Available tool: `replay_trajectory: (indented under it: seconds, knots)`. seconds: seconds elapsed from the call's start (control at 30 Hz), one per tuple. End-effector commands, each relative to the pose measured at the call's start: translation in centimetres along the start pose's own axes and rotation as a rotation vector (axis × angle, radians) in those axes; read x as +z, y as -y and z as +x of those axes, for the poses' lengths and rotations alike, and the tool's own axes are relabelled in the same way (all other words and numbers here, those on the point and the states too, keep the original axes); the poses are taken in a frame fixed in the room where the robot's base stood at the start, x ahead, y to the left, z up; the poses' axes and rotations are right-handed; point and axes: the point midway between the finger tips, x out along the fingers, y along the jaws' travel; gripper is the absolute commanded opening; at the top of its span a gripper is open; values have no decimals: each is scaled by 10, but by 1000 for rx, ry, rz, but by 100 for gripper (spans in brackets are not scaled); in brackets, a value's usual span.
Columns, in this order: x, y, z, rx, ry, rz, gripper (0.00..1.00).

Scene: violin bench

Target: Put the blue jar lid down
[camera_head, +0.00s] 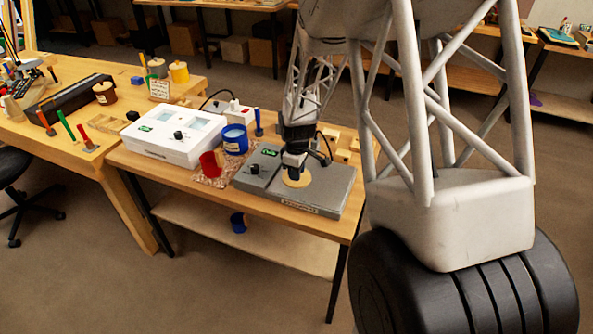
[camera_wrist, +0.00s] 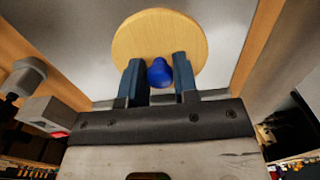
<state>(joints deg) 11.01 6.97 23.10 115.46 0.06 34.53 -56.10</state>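The blue jar lid is a round, light-wood disc (camera_head: 296,180) with a blue knob; the disc also shows in the wrist view (camera_wrist: 195,38). An open blue jar (camera_head: 235,139) stands left of the device.
A red container (camera_head: 211,163) stands on a speckled mat beside the blue jar. A white box with two panels (camera_head: 175,137) is further left. Small wooden blocks (camera_head: 343,156) lie behind the device.

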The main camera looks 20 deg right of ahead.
Motion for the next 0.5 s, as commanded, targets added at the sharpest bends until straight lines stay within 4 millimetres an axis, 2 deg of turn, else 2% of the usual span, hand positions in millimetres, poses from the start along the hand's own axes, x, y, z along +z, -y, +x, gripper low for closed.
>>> replay_trajectory:
  seconds: [0.03, 0.13, 0.5]
  knots:
    - [0, 0, 0, 0, 0, 0, 36]
    - [0, 0, 0, 0, 0, 0, 49]
    - [0, 0, -3, 1, 0, 0, 49]
